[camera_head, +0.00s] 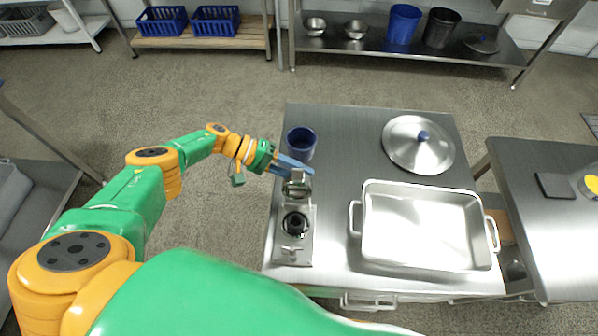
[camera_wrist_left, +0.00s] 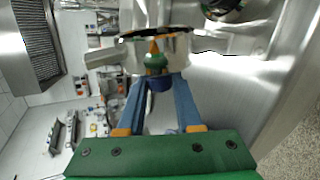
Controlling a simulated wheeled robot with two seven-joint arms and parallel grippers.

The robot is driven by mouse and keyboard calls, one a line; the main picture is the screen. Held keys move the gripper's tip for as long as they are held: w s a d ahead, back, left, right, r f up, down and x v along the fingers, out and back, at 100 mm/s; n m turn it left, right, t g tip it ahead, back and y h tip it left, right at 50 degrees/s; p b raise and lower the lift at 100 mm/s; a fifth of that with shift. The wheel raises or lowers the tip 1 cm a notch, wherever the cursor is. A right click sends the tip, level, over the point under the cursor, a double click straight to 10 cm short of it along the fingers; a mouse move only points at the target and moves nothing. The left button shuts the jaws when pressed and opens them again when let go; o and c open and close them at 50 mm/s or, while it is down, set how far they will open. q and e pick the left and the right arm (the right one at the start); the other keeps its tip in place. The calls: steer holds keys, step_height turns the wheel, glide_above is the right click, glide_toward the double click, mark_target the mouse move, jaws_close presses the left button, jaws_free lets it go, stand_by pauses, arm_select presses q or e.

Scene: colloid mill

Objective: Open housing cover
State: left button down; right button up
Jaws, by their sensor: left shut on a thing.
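The colloid mill (camera_head: 306,248) is a small steel unit at the left edge of the steel table. A round opening with a black ring (camera_head: 295,223) shows in its top. The metal housing cover (camera_head: 297,187) is raised and tilted at the far side of this opening. My left gripper (camera_head: 302,168) reaches in from the left and is shut on the cover at its far side. In the left wrist view, its blue fingers (camera_wrist_left: 161,82) meet the shiny cover (camera_wrist_left: 178,48); the exact contact is hard to make out. My right gripper is out of view.
A blue cup (camera_head: 301,141) stands just behind the gripper on the steel table (camera_head: 345,135). A large steel tray (camera_head: 420,225) lies right of the mill, with a round lid with a blue knob (camera_head: 418,147) behind it. Another table (camera_head: 540,215) stands at the right.

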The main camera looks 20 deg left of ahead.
arm_select(q)
steer(key=shift+f, duration=0.1)
steer(key=c, duration=0.6)
jaws_free()
steer(key=v, duration=0.7)
steer(key=shift+b, duration=0.35)
